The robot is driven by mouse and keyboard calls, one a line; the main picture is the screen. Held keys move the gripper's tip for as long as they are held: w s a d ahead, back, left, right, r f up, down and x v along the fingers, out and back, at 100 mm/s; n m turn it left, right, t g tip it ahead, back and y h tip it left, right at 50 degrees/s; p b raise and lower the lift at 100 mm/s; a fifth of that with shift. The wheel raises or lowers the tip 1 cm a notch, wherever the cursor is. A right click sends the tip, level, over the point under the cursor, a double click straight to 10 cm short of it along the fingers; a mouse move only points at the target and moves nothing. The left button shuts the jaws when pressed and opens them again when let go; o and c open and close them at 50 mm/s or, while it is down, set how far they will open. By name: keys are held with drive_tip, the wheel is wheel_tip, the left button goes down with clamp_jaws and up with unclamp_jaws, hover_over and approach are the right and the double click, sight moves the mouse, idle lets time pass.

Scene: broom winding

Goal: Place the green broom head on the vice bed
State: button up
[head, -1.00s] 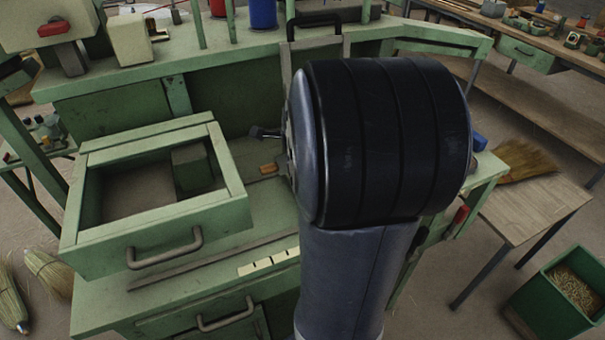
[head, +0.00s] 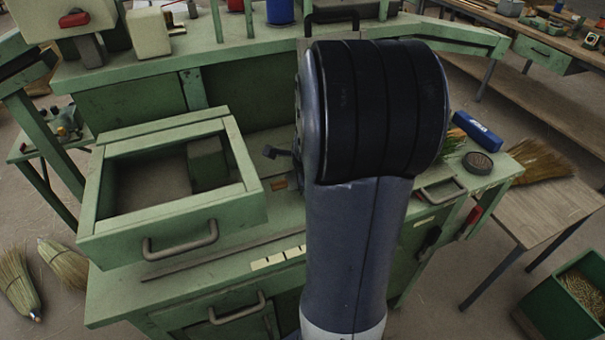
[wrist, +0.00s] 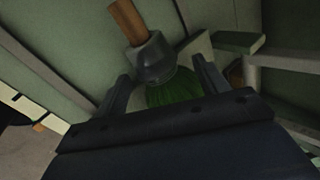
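In the wrist view the green broom head (wrist: 172,92) shows as dark green bristles below a grey cap (wrist: 155,60) with a wooden handle stub (wrist: 126,22). My gripper (wrist: 163,72) has its two fingers spread wide on either side of it, with a gap visible at the left finger. The right finger is close to the bristles; contact cannot be told. In the head view my arm hides the gripper, and some green bristles (head: 453,141) show right of the arm above the bench.
An open green drawer frame (head: 92,205) stands on the left of the bench (head: 175,285). A blue box (head: 478,131) and a round dark tin (head: 477,162) sit at the bench's right end. Straw brooms lie on the floor at left and on a side table (head: 545,210).

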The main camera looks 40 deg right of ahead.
drive_tip(key=v, duration=1.2)
